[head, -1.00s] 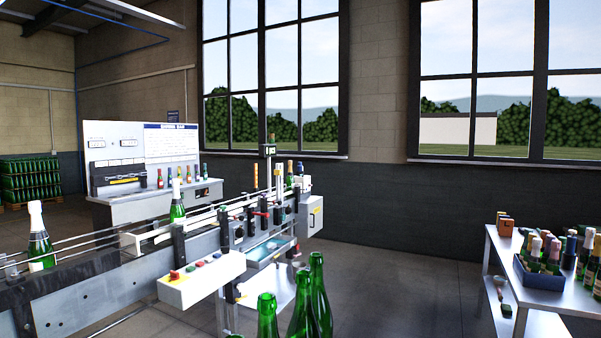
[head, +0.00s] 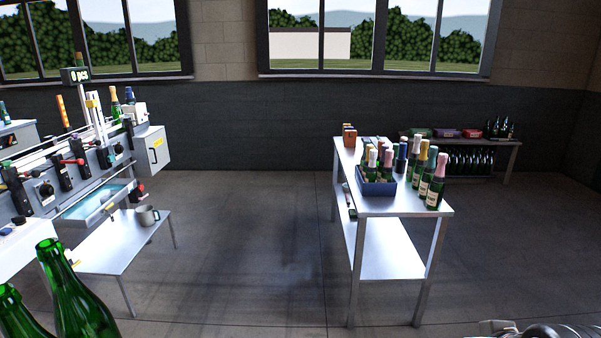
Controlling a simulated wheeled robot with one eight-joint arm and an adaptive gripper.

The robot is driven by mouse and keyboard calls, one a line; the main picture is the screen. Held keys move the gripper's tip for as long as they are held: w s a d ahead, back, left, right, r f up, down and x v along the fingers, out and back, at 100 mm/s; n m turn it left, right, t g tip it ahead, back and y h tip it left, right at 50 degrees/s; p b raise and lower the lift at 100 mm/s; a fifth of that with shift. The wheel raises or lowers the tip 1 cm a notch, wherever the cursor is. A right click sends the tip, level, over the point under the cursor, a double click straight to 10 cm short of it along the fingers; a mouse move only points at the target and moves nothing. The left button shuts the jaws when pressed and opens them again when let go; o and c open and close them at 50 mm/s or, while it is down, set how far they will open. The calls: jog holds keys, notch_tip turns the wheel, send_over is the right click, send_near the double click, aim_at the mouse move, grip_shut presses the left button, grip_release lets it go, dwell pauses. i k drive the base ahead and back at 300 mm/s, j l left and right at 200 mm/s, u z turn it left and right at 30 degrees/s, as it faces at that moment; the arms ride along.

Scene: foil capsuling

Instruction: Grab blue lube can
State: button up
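I cannot make out a blue lube can for certain in the head view. At the bottom right edge a grey piece of my arm, perhaps my gripper (head: 497,327), just shows. It is cut off by the frame, and its fingers cannot be read. It is in front of the side table and apart from it.
A blue crate (head: 377,188) of bottles and several foil-topped bottles stand on the side table. The capsuling machine (head: 85,175) is at the left, with a grey mug (head: 147,215) on a low table. Green bottles (head: 75,295) are near at lower left. Floor between is clear.

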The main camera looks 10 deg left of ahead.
aim_at(129, 94)
jog(key=i+u, duration=0.3)
jog(key=i, duration=0.2)
jog(key=i+u, duration=0.3)
jog(key=i, duration=0.25)
jog(key=i+l+u, duration=0.15)
jog(key=i+u, duration=0.15)
jog(key=i, duration=0.2)
jog(key=i+l+u, duration=0.3)
jog(key=i, duration=0.2)
jog(key=i+j, duration=0.2)
jog(key=i, duration=0.65)
jog(key=i+j+u, duration=0.1)
jog(key=i+j, duration=0.15)
jog(key=i, duration=0.65)
jog(key=i+j+u, duration=0.1)
jog(key=i, duration=0.75)
